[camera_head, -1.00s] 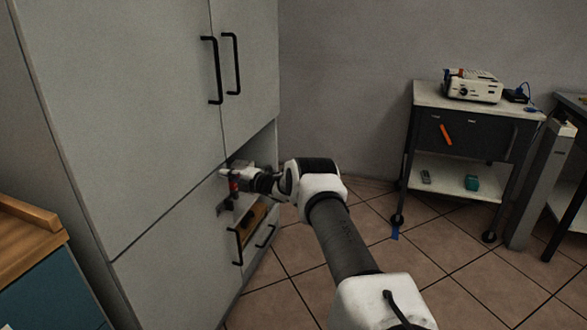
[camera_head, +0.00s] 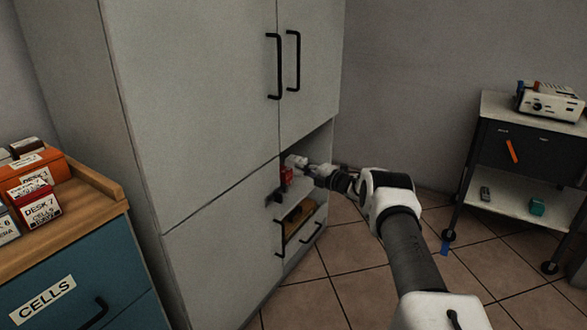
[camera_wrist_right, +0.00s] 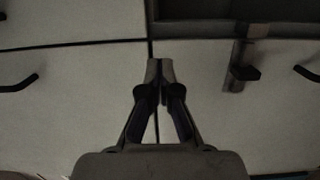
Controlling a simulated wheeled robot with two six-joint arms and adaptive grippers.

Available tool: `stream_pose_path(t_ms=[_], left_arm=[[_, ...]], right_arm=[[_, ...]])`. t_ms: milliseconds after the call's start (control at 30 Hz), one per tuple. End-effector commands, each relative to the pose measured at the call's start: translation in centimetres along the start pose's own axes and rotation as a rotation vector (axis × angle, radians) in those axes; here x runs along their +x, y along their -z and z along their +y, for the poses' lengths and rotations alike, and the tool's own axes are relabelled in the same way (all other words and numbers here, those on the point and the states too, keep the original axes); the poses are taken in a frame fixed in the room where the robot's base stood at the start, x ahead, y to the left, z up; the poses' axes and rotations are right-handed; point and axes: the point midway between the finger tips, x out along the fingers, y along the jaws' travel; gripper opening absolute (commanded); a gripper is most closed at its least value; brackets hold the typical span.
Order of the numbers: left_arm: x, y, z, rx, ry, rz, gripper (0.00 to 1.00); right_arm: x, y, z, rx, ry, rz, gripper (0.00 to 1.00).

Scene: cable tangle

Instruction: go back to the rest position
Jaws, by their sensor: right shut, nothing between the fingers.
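My right gripper (camera_head: 295,162) is at the front of the tall pale cabinet (camera_head: 215,110), near the opening below its upper doors. My right arm reaches to it from the lower right. In the right wrist view the fingers (camera_wrist_right: 160,68) are together with nothing between them. Pale cabinet panels (camera_wrist_right: 75,95) and dark handles lie behind the fingers. My left gripper is in neither view.
A wooden-topped blue drawer unit (camera_head: 60,240) with labelled boxes stands at left. A cart (camera_head: 500,190) with a white device stands at right. Tiled floor (camera_head: 325,285) is clear between.

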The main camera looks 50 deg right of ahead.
Motion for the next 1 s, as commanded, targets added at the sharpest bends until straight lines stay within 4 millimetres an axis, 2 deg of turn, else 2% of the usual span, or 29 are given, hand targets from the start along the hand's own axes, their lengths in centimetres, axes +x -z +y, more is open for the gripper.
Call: stream_pose_path(t_ms=[100, 233, 667, 767, 833, 867, 967, 1000], left_arm=[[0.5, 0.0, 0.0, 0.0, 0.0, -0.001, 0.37], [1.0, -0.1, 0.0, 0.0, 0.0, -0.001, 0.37], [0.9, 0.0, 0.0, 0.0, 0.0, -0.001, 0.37], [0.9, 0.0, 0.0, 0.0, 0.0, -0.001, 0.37], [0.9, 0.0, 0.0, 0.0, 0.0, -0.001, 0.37], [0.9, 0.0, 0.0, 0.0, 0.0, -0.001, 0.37], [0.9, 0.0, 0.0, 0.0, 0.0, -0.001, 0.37], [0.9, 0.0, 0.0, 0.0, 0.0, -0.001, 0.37]], right_arm=[[-1.7, -2.2, -0.3, -0.004, 0.002, -0.003, 0.0], [-2.8, -3.6, -0.4, -0.002, 0.003, -0.002, 0.0], [-2.8, -3.6, -0.5, 0.016, 0.005, 0.0, 0.0], [-1.3, -1.4, -2.5, 0.119, 0.015, 0.002, 0.0], [0.4, 1.8, -5.3, 0.26, 0.038, -0.005, 0.0], [1.2, 3.5, -6.7, 0.333, 0.053, -0.01, 0.0], [3.0, 10.4, -12.1, 0.599, 0.132, -0.046, 0.0], [3.2, 13.3, -14.2, 0.701, 0.174, -0.069, 0.0]])
